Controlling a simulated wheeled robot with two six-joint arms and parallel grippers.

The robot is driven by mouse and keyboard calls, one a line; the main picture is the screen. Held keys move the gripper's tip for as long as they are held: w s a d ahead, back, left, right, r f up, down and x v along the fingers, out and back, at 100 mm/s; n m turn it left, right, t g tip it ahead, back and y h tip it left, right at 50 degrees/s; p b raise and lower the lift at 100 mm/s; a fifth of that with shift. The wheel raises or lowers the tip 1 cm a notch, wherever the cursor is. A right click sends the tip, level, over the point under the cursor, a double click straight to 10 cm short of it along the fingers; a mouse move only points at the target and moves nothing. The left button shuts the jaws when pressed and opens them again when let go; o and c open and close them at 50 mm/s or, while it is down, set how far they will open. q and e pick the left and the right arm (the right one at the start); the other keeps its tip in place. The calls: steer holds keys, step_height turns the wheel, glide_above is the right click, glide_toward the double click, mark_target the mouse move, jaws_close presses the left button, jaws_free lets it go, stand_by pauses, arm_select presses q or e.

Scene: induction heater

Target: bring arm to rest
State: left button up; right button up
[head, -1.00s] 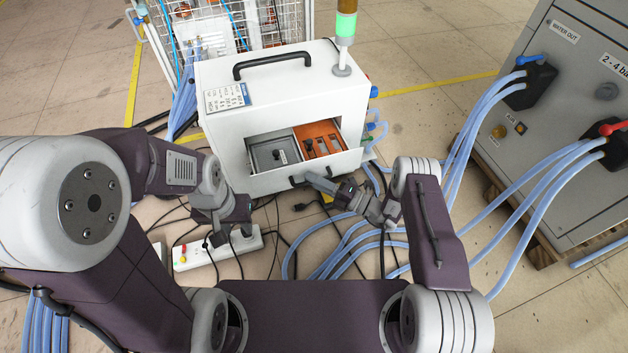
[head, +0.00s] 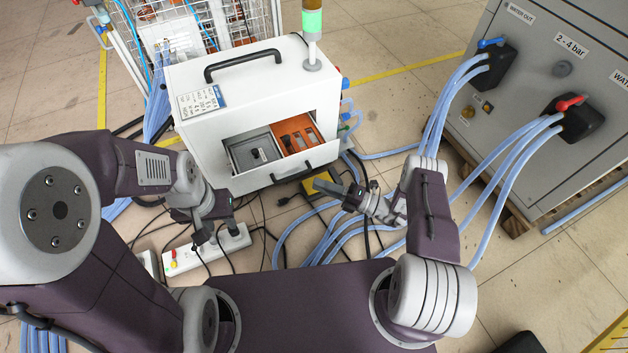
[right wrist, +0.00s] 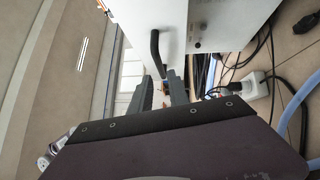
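My right gripper (head: 328,189) hangs in front of the white cabinet (head: 200,120), low and to the right of the open drawer's black handle (head: 305,171), apart from it. In the right wrist view its two fingers (right wrist: 160,95) stand apart with nothing seen between them; a black handle (right wrist: 155,52) on a white face lies beyond. My left gripper (head: 216,232) points down over the white power strip (head: 185,262). Its fingertips look apart, with nothing clearly held; whether it touches the strip is hard to tell.
The drawer holds a grey box (head: 255,155) and an orange part (head: 298,135). Blue hoses (head: 440,125) run from the grey unit (head: 600,130) at right across the floor. Black cables and a yellow item (head: 318,184) lie below the drawer.

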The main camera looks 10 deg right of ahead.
stand_by(0.4)
steer(key=s+a+r+n+g+h+p, duration=0.35)
steer(key=s+r+n+g+h, duration=0.25)
steer(key=s+r+n+g, duration=0.95)
steer(key=s+d+n+t+h+p, duration=0.15)
steer(key=d+n+t+h, duration=0.25)
steer(key=d+n+h, duration=0.75)
step_height(320, 180, up, 44)
steer(key=d+n+t+p, duration=0.1)
steer(key=n+t+p, duration=0.3)
steer(key=p, duration=3.5)
steer(key=w+n, duration=0.1)
steer(key=n, duration=0.7)
steer(key=shift+d+n, duration=0.2)
steer(key=shift+n, duration=0.1)
